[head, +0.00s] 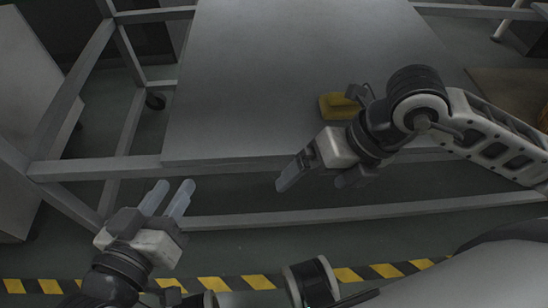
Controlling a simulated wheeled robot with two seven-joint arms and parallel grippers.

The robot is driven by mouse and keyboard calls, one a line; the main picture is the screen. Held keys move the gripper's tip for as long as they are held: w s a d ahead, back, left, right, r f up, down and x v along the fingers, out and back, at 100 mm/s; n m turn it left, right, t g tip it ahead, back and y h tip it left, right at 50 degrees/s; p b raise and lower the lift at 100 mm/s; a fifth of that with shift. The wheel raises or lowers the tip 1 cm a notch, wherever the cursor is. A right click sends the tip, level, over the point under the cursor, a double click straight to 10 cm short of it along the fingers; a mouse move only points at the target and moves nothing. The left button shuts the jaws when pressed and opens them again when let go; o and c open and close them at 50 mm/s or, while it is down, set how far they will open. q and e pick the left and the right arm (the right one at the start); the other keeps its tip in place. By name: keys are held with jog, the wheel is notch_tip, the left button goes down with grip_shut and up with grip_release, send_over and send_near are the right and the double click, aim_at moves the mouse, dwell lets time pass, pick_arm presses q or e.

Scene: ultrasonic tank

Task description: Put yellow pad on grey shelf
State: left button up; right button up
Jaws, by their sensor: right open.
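The yellow pad (336,106) lies on the grey shelf (260,80), right of its middle and back from the front edge. Part of the pad is hidden behind my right arm. My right gripper (285,178) is open and empty, in front of the shelf's front edge, apart from the pad and pointing down to the left. My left gripper (168,196) is in front of the frame at the lower left, its two pale fingers apart, open and empty.
The shelf's top is bare apart from the pad. A grey cabinet (25,110) is at the far left. Yellow and black tape (230,283) crosses the floor in front.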

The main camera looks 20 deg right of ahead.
jog(key=s+a+r+g+y, duration=0.2)
jog(key=s+a+r+y, duration=0.15)
jog(key=a+y, duration=0.2)
jog(key=s+a+r+g+y, duration=0.1)
jog(key=s+a+r+y, duration=0.2)
jog(key=a+r+y, duration=0.3)
jog(key=w+a+r+m+t+y, duration=0.1)
jog(key=w+r+m+t+y, duration=0.3)
jog(key=r+m+t+y, duration=0.35)
jog(key=w+d+f+m+t+h, duration=0.1)
jog(key=w+d+m+t+h, duration=0.1)
jog(key=w+m+t+h, duration=0.5)
jog(key=d+f+m+t+h, duration=0.1)
jog(key=d+m+t+h, duration=0.3)
jog(key=m, duration=0.7)
notch_tip(320, 180, down, 14)
jog(key=s+a+m+g+h, duration=0.1)
jog(key=m+g+h, duration=0.3)
jog(key=m, duration=0.4)
jog(key=shift+a+h, duration=0.25)
jog(key=shift+h, duration=0.25)
